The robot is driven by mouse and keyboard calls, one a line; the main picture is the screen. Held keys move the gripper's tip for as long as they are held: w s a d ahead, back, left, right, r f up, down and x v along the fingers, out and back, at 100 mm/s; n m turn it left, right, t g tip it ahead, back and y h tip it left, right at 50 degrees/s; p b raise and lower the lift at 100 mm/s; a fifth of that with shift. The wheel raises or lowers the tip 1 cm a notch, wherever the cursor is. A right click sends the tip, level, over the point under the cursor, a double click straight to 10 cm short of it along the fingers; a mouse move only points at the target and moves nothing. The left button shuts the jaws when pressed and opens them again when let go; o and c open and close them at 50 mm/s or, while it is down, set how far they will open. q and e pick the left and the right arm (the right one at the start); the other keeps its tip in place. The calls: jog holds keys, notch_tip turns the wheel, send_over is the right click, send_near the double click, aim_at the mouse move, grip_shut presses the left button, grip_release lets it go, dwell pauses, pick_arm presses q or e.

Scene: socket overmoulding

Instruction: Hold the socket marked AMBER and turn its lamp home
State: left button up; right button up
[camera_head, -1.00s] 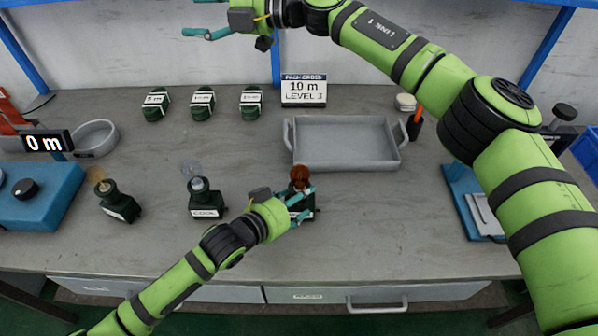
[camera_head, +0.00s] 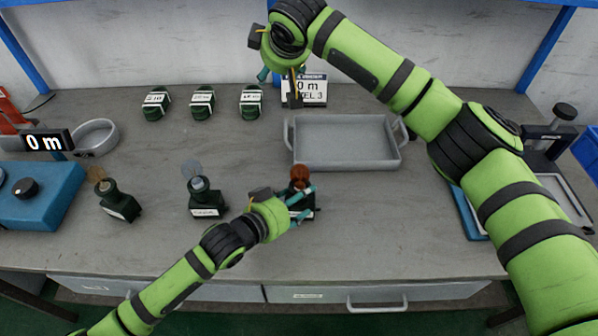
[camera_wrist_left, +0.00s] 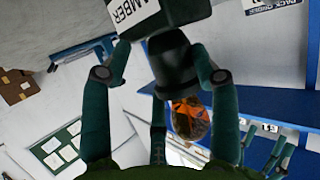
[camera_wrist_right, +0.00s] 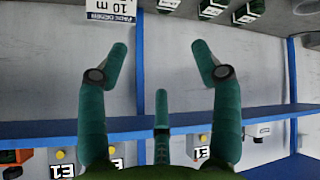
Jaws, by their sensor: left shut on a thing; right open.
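The AMBER socket (camera_wrist_left: 180,62) is dark green with a white label reading "MBER" in the left wrist view. Its orange-brown lamp (camera_head: 300,176) stands in its top in the head view, and it also shows in the left wrist view (camera_wrist_left: 190,118). My left gripper (camera_head: 302,203) is shut on this socket at the bench; its fingers cover part of the body. My right gripper (camera_head: 279,84) is open and empty, raised in front of the sign at the back. In the right wrist view its fingers (camera_wrist_right: 160,62) are spread with nothing between them.
A socket with a clear lamp (camera_head: 205,200) and one with a dull amber lamp (camera_head: 118,202) stand to the left. Several dark green labelled blocks (camera_head: 203,104) line the back. A grey tray (camera_head: 345,163) lies behind the AMBER socket.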

jog(key=s+d+f+n+g+h, duration=0.1)
jog(key=s+d+f+n+g, duration=0.1)
jog(key=s+f+g, duration=0.35)
jog(key=n+g+h, duration=0.2)
send_over(299, 168)
jog(key=shift+a+r, duration=0.1)
jog(key=shift+r, duration=0.3)
jog(key=shift+s+f, duration=0.15)
jog(key=shift+f, duration=0.1)
jog(key=f, duration=1.1)
jog(key=shift+w+f, duration=0.2)
jog(key=c, duration=1.2)
